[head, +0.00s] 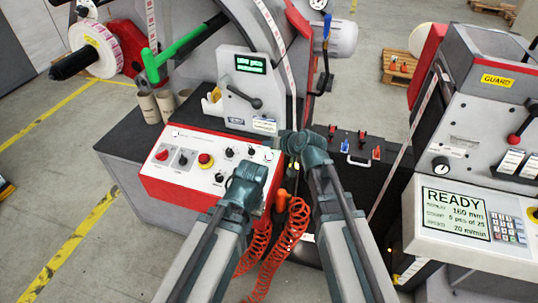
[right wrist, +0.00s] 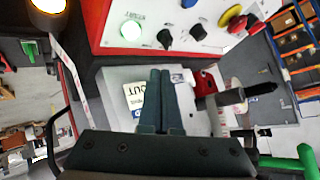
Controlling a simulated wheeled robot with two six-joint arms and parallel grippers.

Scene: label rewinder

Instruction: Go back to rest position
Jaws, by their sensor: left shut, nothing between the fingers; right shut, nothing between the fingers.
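My left gripper (head: 252,172) is the lower one in the head view, in front of the red-edged control panel (head: 190,178) at its right end. It is shut with nothing in it. My right gripper (head: 284,138) is a little higher and to the right, by the panel's right corner. In the right wrist view my right gripper's fingers (right wrist: 157,75) are pressed together, empty, over a grey box front with a label. I cannot tell how far either gripper is from the machine.
A coiled red hose (head: 285,240) hangs between my arms. A grey unit with a green display (head: 249,64) and lever stands behind the panel. A machine with a READY screen (head: 455,213) is at the right. Open floor (head: 60,150) lies at the left.

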